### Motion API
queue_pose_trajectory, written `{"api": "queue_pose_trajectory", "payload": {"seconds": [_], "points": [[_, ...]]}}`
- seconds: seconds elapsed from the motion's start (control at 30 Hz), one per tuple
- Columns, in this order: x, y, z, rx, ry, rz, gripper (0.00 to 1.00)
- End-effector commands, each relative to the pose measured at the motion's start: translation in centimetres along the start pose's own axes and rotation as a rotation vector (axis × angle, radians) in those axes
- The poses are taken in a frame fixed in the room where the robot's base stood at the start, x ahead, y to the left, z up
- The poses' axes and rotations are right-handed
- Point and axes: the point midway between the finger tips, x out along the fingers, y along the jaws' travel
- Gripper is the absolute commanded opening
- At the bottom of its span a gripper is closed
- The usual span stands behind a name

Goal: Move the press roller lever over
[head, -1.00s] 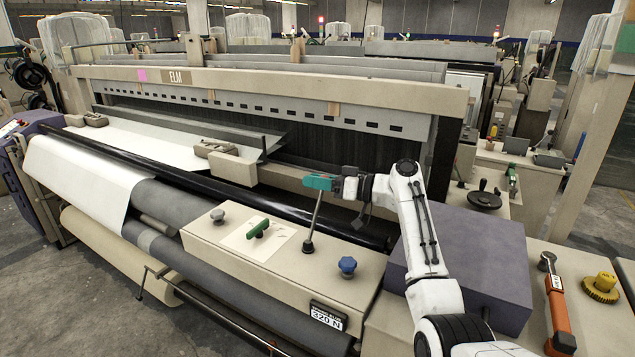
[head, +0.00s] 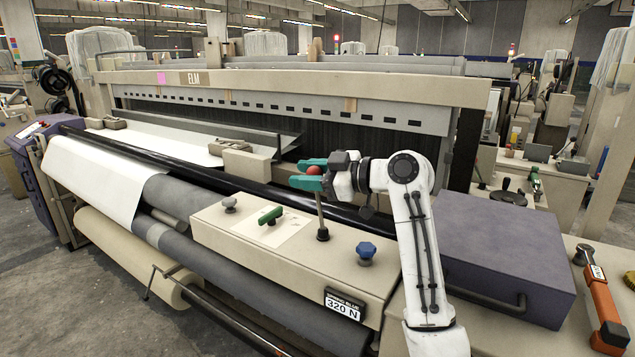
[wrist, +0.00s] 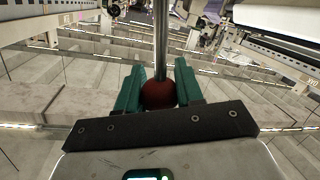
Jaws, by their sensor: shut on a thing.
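The press roller lever (head: 320,214) is a thin metal rod with a red ball knob (head: 314,171). It rises from a dark round base on the beige control box (head: 290,243) and stands nearly upright, its top leaning slightly left. My gripper (head: 308,175) has teal fingers and reaches in from the right. It is shut on the red knob, which also shows in the wrist view (wrist: 158,94) between the two fingers, with the rod (wrist: 160,45) running away from it. The fingers partly hide the knob in the head view.
The box also carries a grey knob (head: 229,204), a green handle (head: 270,216) and a blue knob (head: 365,252). A purple box (head: 505,255) stands to the right. An orange-handled tool (head: 600,300) lies at the far right. White cloth (head: 100,178) runs over rollers at left.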

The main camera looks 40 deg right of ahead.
Motion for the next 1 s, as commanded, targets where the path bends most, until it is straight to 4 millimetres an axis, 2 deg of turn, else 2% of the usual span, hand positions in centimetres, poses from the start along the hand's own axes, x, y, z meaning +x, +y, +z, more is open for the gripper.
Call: {"api": "queue_pose_trajectory", "payload": {"seconds": [0.1, 0.4, 1.0], "points": [[0.4, -1.7, 0.2, -0.089, -0.017, 0.004, 0.0], [0.8, -4.1, 0.0, -0.246, -0.048, 0.014, 0.0], [1.0, -5.1, -0.1, -0.308, -0.062, 0.014, 0.0]]}}
